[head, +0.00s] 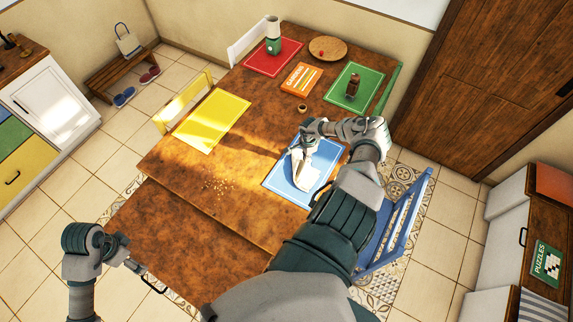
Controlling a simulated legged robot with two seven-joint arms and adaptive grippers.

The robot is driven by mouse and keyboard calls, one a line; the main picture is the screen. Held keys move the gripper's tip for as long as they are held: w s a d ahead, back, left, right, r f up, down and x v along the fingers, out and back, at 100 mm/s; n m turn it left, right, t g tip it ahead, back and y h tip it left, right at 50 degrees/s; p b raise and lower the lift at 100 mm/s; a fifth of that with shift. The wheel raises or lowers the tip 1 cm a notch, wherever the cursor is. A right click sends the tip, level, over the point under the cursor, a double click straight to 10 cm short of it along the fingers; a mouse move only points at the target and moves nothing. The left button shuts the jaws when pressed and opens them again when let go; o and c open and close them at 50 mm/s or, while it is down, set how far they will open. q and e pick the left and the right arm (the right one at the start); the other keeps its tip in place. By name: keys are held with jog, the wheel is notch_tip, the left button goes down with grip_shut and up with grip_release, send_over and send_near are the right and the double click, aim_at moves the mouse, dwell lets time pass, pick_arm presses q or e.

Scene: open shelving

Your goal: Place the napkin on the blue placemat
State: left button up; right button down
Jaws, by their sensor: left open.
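The blue placemat (325,160) lies on the right side of the wooden table, partly hidden by my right forearm. The white napkin (306,176) is over the placemat, bunched at its upper end and spread lower down. My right gripper (303,145) is at the napkin's upper end and looks shut on it; the fingertips are small and partly hidden. Whether the napkin's lower part rests on the mat is hard to tell. My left gripper (132,253) is open and empty at the table's near left edge, away from the napkin.
Yellow (212,120), red (262,67) and green (368,93) placemats lie around the table (190,200). A green-and-white container (273,42), brown bottle (353,87), orange box (301,79) and round board (328,48) stand farther back. Crumbs (220,187) lie centre-left. A blue chair (398,225) is at right.

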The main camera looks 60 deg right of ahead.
aim_at(305, 166)
notch_tip(305, 166, down, 4)
jog(key=b, duration=0.4)
jog(key=shift+f, duration=0.25)
jog(key=shift+r, duration=0.1)
jog(key=shift+r, duration=0.1)
notch_tip(305, 166, up, 9)
jog(key=p, duration=0.5)
